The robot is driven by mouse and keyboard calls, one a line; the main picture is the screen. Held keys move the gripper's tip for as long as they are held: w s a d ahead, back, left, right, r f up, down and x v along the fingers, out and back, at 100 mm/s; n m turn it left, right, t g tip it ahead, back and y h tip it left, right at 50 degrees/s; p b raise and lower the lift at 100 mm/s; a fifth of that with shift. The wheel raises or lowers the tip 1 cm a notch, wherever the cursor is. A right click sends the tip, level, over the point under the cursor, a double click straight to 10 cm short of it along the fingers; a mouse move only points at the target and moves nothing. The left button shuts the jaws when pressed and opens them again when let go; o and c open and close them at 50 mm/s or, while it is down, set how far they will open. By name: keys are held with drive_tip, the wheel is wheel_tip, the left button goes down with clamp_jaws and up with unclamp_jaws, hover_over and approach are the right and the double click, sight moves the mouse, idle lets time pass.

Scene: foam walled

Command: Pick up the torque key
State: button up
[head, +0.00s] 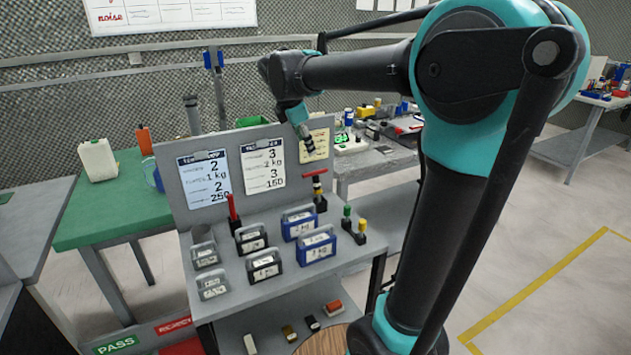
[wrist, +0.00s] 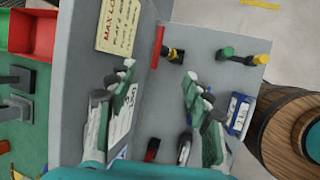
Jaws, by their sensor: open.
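The likely torque key is a tool with a red T-bar handle (head: 315,174) above a black and yellow shaft, standing upright at the back right of the grey bench top. In the wrist view its red bar (wrist: 157,47) shows beyond the fingertips, with the yellow and black part beside it. My gripper (head: 308,146) hangs above the bench in front of the upright panel, higher than the tool and apart from it. In the wrist view my gripper (wrist: 160,82) has its two fingers spread, with nothing between them.
Blue weights (head: 316,247), black weights (head: 263,266) and grey weights (head: 211,285) stand on the bench. A red-handled tool (head: 232,208) and green- and yellow-topped pegs (head: 347,212) stand nearby. The panel (head: 178,180) rises behind. A wooden barrel (wrist: 285,125) stands beside the bench.

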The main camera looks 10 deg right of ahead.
hover_over(319, 173)
drive_tip(key=s+a, duration=0.2)
wheel_tip(319, 173, down, 10)
drive_tip(key=shift+r, duration=0.25)
drive_tip(key=shift+x, duration=3)
drive_tip(key=shift+s+d, duration=0.1)
drive_tip(key=shift+d, duration=0.05)
clamp_jaws()
